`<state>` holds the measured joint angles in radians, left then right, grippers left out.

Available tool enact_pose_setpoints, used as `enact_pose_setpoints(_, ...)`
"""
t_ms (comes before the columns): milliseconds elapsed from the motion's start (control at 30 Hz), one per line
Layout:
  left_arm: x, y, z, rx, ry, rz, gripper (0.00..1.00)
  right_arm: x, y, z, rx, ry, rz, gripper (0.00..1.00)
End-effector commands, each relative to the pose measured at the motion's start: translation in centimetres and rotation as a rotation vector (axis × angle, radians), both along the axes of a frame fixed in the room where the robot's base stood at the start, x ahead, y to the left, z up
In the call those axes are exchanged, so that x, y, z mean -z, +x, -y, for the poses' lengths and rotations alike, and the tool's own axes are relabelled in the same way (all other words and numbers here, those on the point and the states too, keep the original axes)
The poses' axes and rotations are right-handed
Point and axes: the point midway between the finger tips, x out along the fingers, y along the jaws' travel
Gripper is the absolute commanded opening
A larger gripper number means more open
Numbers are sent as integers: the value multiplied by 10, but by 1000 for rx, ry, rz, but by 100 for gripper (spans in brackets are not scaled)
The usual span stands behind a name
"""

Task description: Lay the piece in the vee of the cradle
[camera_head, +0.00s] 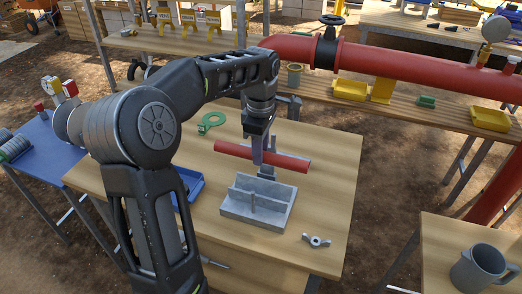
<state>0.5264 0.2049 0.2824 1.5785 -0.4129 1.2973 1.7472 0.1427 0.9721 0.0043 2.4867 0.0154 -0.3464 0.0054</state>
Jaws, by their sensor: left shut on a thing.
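The piece is a red round bar (290,162) that lies roughly level across the view. My left gripper (263,158) comes down on it from above and is shut around its middle. The grey cradle (235,206) stands on the wooden table just in front of the bar, nearer to me. It has a flat base, upright walls and a post. The bar appears behind the cradle, not in it. I cannot tell whether the bar touches the table. The cradle's vee is not clearly visible. My right gripper is not in view.
A grey wing nut (316,241) lies right of the cradle. A blue tray (190,186) is partly hidden by my left arm. A large red pipe (420,75) runs behind. The table's right side is clear.

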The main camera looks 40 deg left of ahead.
Motion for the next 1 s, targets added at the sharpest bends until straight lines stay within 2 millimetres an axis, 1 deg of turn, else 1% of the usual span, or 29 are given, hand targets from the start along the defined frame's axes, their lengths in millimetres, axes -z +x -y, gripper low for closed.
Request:
enact_pose_setpoints(267, 25, 0, 0, 1, 0, 1, 0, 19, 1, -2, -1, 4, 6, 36)
enact_pose_setpoints(700, 76, 0, 1, 2, 0, 1, 0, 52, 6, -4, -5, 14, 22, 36)
enact_pose_setpoints(833, 86, 0, 0, 2, -1, 1, 0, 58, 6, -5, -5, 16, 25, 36)
enact_pose_setpoints(1000, 93, 1, 0, 1, 0, 2, 0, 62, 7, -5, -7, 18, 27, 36)
